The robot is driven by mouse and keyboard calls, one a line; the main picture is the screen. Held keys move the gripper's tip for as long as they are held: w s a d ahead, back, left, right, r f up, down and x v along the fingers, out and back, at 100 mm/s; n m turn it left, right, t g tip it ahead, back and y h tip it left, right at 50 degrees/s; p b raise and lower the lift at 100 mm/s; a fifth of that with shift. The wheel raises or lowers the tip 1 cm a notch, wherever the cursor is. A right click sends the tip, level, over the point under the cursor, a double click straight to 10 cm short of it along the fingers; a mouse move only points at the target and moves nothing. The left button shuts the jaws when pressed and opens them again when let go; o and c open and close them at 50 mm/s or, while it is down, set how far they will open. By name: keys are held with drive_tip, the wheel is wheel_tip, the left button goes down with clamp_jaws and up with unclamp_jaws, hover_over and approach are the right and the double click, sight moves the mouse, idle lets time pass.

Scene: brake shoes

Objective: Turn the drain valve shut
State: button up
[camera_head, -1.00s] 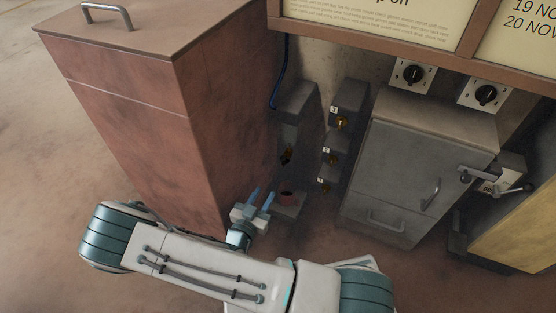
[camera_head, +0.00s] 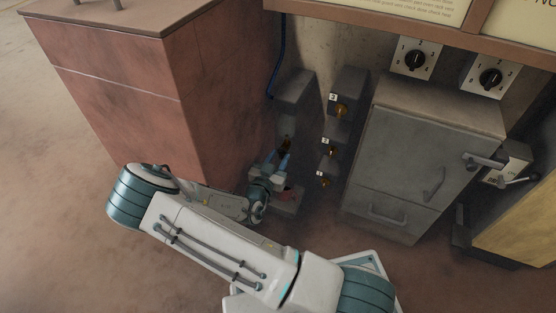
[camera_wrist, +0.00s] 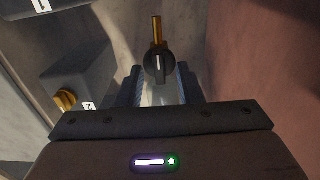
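A black knob (camera_wrist: 159,66) with a white line on its face and a brass-coloured bar above it shows ahead in the wrist view; it looks like the drain valve. In the head view the valve (camera_head: 286,144) is small and dark, low beside the red-brown cabinet. My gripper (camera_head: 277,160) is just in front of it, its two blue fingers apart. In the wrist view my gripper (camera_wrist: 160,82) points at the knob, which appears between the finger lines. I cannot tell whether the fingers touch it. Much of the fingers is hidden behind the gripper body.
The red-brown cabinet (camera_head: 130,105) stands close on the left. Several numbered grey boxes with brass knobs (camera_head: 341,108) are to the right, then a grey metal cabinet (camera_head: 405,150). A blue hose (camera_head: 281,60) hangs above.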

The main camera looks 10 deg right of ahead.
clamp_jaws()
drive_tip(key=shift+n, duration=0.3)
drive_tip(key=n+p, duration=0.1)
drive_tip(key=n, duration=0.2)
drive_tip(key=shift+a+p, duration=0.1)
drive_tip(key=shift+p, duration=0.2)
drive_tip(key=n+p, duration=0.1)
drive_tip(key=n, duration=0.6)
drive_tip(key=n+p, duration=0.1)
drive_tip(key=n, duration=0.6)
drive_tip(key=shift+w+a+f, duration=0.1)
drive_tip(key=shift+f, duration=0.1)
drive_tip(key=shift+n, duration=0.3)
